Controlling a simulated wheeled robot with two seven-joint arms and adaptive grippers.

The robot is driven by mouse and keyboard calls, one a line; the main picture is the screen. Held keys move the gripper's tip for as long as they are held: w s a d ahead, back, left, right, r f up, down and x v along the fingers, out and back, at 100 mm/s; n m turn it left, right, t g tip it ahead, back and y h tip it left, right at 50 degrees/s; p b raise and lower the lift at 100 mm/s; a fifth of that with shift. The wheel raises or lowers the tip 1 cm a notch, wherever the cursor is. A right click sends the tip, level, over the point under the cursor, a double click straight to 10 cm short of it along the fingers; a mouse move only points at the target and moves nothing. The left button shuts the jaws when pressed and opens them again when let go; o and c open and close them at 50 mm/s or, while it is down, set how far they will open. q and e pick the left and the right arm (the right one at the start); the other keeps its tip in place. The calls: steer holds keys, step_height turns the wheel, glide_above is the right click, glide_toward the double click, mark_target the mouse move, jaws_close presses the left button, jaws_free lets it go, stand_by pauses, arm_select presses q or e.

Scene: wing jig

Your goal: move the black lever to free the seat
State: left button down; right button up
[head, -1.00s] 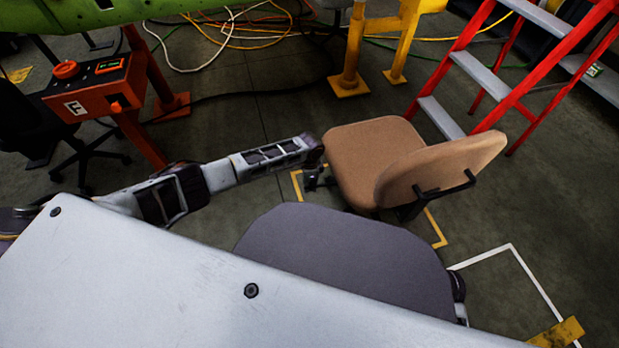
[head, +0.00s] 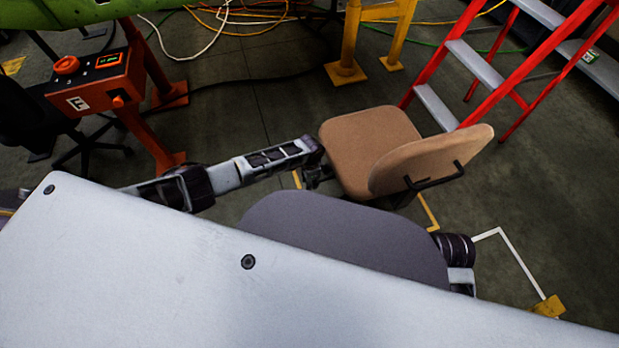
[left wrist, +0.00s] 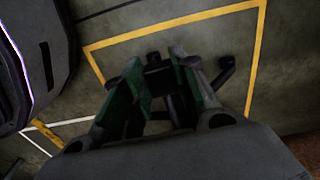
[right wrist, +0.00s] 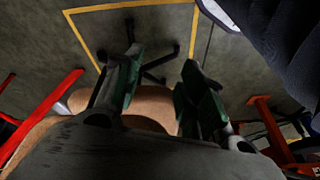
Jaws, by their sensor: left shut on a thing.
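The chair has a tan seat (head: 368,140) and a tan backrest (head: 430,160) on a black bracket. My left gripper (head: 318,176) is at the seat's left edge, low beside it. In the left wrist view, its green-padded fingers (left wrist: 160,88) close around a dark piece (left wrist: 157,72), which appears to be the black lever. The lever is too small and dark to make out in the head view. My right gripper (right wrist: 163,78) has its fingers apart, with the tan chair (right wrist: 150,106) beyond and below them. It is hidden in the head view.
Yellow floor tape (left wrist: 180,24) frames the chair's black base. A red ladder (head: 480,75) stands behind right, and a yellow stand (head: 345,72) behind. An orange control box (head: 95,82) on a red post is at left. Cables lie on the floor at the back.

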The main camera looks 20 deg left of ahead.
arm_select(q)
steer(key=shift+s+d+r+n+p, duration=0.15)
steer(key=shift+s+d+n+p, duration=0.15)
steer(key=shift+s+p, duration=0.15)
steer(key=shift+s+d+f+n+p, duration=0.2)
steer(key=shift+s+d+n+p, duration=0.55)
steer(key=shift+s+d+p, duration=0.3)
steer(key=shift+s+d+f+n+p, duration=0.15)
steer(key=shift+s+d+n+p, duration=0.65)
steer(key=shift+s+p, duration=0.35)
arm_select(e)
step_height(320, 180, down, 8)
steer(key=s+d+g, duration=0.1)
steer(key=shift+d+r+g+h, duration=0.2)
steer(key=shift+d+g+h, duration=0.1)
steer(key=shift+h, duration=0.1)
steer(key=shift+s+f, duration=0.1)
steer(key=shift+s, duration=0.05)
arm_select(q)
steer(key=c, duration=1.3)
jaws_free()
steer(key=shift+w, duration=0.1)
steer(key=shift+o, duration=0.9)
steer(key=shift+w, duration=0.1)
steer(key=shift+d+r, duration=0.1)
steer(key=shift+w, duration=0.1)
